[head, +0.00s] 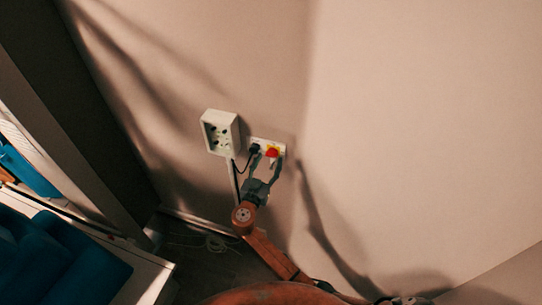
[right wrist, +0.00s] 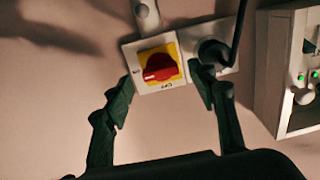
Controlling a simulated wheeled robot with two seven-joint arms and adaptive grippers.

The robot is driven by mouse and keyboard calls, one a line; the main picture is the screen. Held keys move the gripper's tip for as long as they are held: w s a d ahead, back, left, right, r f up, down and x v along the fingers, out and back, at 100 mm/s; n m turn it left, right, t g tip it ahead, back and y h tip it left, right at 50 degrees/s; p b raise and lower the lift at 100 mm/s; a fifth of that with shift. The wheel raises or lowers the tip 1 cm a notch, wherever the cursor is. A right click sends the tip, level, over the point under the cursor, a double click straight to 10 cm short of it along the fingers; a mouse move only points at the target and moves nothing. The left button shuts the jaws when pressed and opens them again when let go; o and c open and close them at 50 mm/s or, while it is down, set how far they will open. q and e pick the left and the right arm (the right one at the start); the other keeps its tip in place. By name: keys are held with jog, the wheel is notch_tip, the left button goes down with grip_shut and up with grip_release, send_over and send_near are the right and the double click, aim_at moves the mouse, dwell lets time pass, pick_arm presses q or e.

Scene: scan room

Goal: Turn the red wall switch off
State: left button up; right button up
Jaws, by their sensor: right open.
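The red wall switch (head: 272,152) is a red rotary knob on a yellow square, set in a white plate on the wall. In the right wrist view the red knob (right wrist: 161,68) sits centred between my fingers, its handle lying nearly level and slightly tilted. My right gripper (head: 265,163) is open in front of the plate; in the right wrist view (right wrist: 165,95) one finger is left of the switch and the other right of it, by the plug. I cannot tell whether the fingers touch the plate. My left gripper is not in view.
A black plug (right wrist: 213,55) with a cable sits directly beside the switch, close to one finger. A white box with sockets (head: 220,133) is mounted left of it. The wall corner is just to the right. Blue seating (head: 60,255) lies at lower left.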

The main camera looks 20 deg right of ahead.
aim_at(272, 154)
jog(key=shift+x, duration=1.35)
jog(key=shift+c, duration=0.4)
jog(key=shift+f, duration=0.1)
jog(key=c, duration=1.1)
